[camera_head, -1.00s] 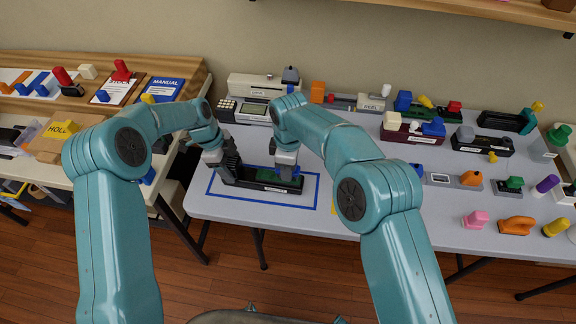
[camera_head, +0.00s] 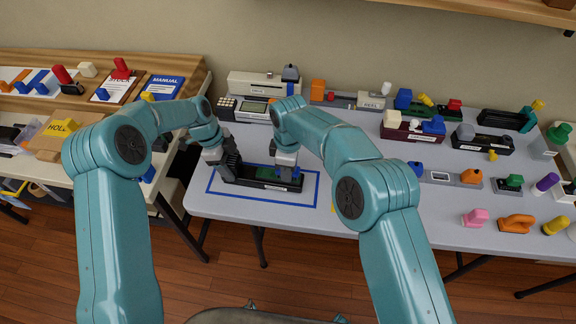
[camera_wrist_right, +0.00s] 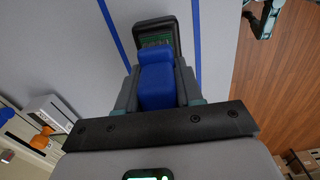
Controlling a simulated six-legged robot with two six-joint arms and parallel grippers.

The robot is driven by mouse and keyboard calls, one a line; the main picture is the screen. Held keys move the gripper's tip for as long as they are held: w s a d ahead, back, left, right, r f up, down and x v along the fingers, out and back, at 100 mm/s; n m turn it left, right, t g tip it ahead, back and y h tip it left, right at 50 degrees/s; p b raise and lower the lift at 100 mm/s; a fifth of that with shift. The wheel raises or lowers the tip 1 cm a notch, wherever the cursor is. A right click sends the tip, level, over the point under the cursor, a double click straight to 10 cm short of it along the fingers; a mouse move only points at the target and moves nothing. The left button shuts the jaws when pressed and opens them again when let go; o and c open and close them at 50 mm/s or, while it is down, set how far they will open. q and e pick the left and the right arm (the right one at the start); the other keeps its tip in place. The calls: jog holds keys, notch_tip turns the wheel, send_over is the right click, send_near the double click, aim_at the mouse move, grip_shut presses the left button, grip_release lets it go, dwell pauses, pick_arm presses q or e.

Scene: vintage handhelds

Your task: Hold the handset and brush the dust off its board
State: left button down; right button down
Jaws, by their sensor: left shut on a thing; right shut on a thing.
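The handset (camera_head: 262,184) is a long black case with a green board in it, lying inside the blue outline on the grey table. My left gripper (camera_head: 229,172) is shut on its left end. My right gripper (camera_head: 285,173) is over the board towards the right end. In the right wrist view, my right gripper (camera_wrist_right: 157,90) is shut on a blue block-shaped handle (camera_wrist_right: 157,82), which I take to be the brush. The handset's end and some green board (camera_wrist_right: 155,38) show beyond it. The brush's lower end is hidden, so contact and dust cannot be told.
A cream device (camera_head: 262,84) and a keypad unit (camera_head: 250,108) stand behind the outline. Several handhelds and coloured pieces fill the table to the right, including a pink piece (camera_head: 475,217). A wooden-topped side table (camera_head: 40,62) stands left. The table in front of the handset is clear.

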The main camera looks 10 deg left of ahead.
jog(key=shift+a+r, duration=0.1)
jog(key=shift+a, duration=0.15)
jog(key=shift+d, duration=0.25)
jog(key=shift+d, duration=1)
